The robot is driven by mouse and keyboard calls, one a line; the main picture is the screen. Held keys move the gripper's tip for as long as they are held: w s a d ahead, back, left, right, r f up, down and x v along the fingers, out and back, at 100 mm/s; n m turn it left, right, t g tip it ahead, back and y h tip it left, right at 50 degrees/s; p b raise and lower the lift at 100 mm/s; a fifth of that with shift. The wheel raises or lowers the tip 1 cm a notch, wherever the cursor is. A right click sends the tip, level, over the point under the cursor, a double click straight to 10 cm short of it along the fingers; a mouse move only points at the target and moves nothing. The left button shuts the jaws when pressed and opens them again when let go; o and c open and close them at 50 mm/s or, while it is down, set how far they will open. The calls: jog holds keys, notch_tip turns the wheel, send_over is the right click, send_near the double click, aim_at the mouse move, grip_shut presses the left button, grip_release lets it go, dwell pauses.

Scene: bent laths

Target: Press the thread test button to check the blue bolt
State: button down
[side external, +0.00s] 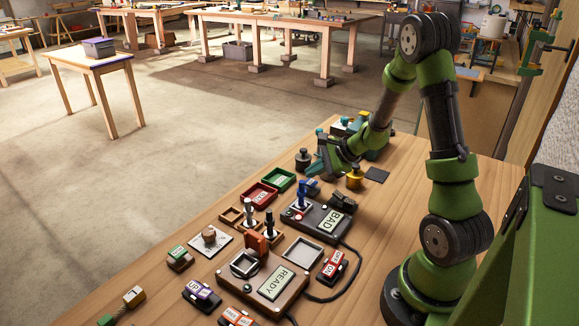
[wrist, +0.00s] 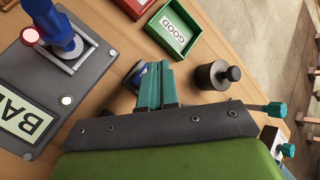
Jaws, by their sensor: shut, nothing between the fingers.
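The blue bolt (side external: 302,194) stands upright on the grey tester (side external: 318,222), whose display reads BAD. In the wrist view the blue bolt (wrist: 62,35) is at the upper left, next to a lit red lamp (wrist: 31,35) on the tester. A small blue-topped block (side external: 312,187) sits just behind the tester; it looks like the thread test button, but its label is unreadable. My gripper (side external: 317,172) is shut and empty, with its teal fingertips (wrist: 152,68) at this block. The fingers partly hide the block (wrist: 134,73) in the wrist view; contact is unclear.
A green GOOD tray (wrist: 178,28) and a red tray (side external: 259,195) lie beside the tester. A dark weight (wrist: 216,75) stands near my fingers, and a brass weight (side external: 354,177) is to the right. A READY device (side external: 270,285) and several labelled button blocks fill the front.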

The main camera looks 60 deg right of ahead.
aim_at(314, 183)
jog(key=shift+r, duration=2.5)
jog(key=s+a+r+n+g, duration=0.1)
jog(key=s+a+r+n, duration=0.6)
jog(key=a+n, duration=0.3)
jog(key=s+a+r+n, duration=0.7)
jog(key=a+n, duration=0.3)
jog(key=a, duration=0.3)
jog(key=shift+n+g, duration=0.3)
jog(key=shift+g, duration=0.1)
